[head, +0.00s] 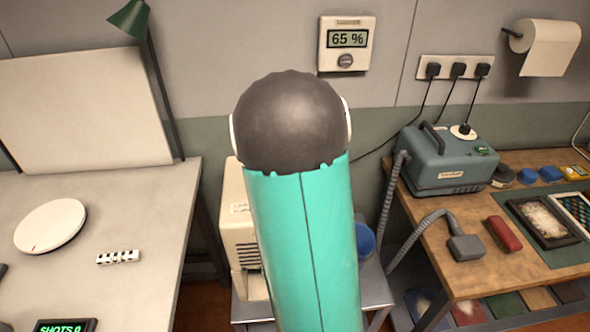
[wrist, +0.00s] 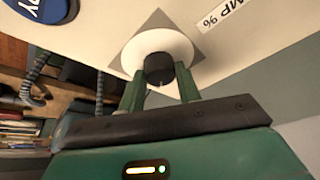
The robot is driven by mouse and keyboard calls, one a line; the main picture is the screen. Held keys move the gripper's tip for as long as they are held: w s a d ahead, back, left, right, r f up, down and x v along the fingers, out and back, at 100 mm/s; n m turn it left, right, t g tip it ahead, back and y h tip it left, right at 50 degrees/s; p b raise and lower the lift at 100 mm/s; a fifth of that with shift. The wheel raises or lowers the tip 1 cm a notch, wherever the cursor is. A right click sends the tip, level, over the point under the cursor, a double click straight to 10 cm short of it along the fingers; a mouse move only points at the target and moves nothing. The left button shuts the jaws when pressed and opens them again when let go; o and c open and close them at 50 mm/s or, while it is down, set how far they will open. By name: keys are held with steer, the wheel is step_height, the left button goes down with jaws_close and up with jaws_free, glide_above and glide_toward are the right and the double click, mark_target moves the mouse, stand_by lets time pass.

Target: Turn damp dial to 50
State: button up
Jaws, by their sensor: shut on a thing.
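In the wrist view, the green fingers of my gripper (wrist: 160,83) are shut on a small dark dial knob (wrist: 159,66). The knob sits at the centre of a white disc (wrist: 178,46) with a grey diamond behind it. A blue round button (wrist: 45,8) ending in "RY" is at upper left. In the head view, my arm hides the gripper and most of a cream machine (head: 239,232). A wall display (head: 347,40) reads 65 %.
A grey table (head: 150,240) with a white round disc (head: 50,226) stands left. A wooden bench (head: 480,270) on the right holds a blue-grey machine (head: 440,160) with a hose. A blue bin (head: 366,241) shows just right of my arm.

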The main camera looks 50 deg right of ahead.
steer(key=shift+m+g, duration=0.3)
steer(key=shift+m, duration=0.2)
steer(key=o, duration=1)
steer(key=shift+w, duration=0.1)
steer(key=shift+c, duration=0.2)
steer(key=shift+r, duration=0.1)
